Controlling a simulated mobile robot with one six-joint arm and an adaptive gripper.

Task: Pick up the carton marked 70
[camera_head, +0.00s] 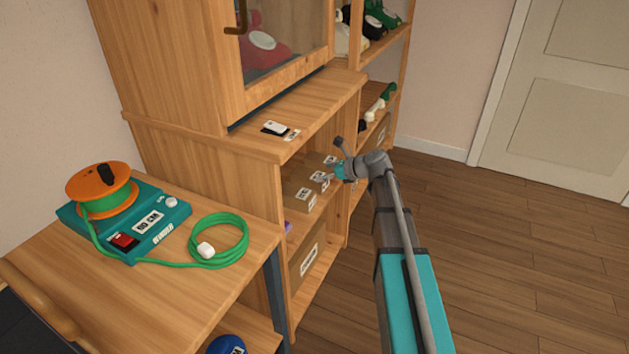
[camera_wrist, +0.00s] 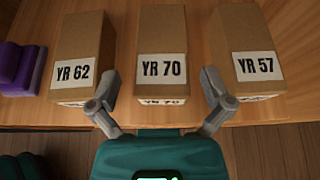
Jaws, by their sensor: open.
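The carton marked YR 70 (camera_wrist: 162,42) is a brown box with a white label, in the middle of the wrist view. It stands on a wooden shelf between a carton marked YR 62 (camera_wrist: 82,40) on the left and a carton marked YR 57 (camera_wrist: 250,38) on the right. My gripper (camera_wrist: 162,92) is open, its fingers apart on either side of the front of the YR 70 carton. I cannot tell whether they touch anything. In the head view my gripper (camera_head: 338,163) is at the cabinet's open shelf, by the small cartons, whose labels are too small to read surely.
Purple objects (camera_wrist: 20,68) lie left of the YR 62 carton. The cabinet top (camera_head: 300,100) overhangs the shelf. A larger box (camera_head: 308,258) is on the shelf below. A desk with a teal device (camera_head: 125,225) and green cable (camera_head: 220,240) stands at left. The floor (camera_head: 500,260) is clear at right.

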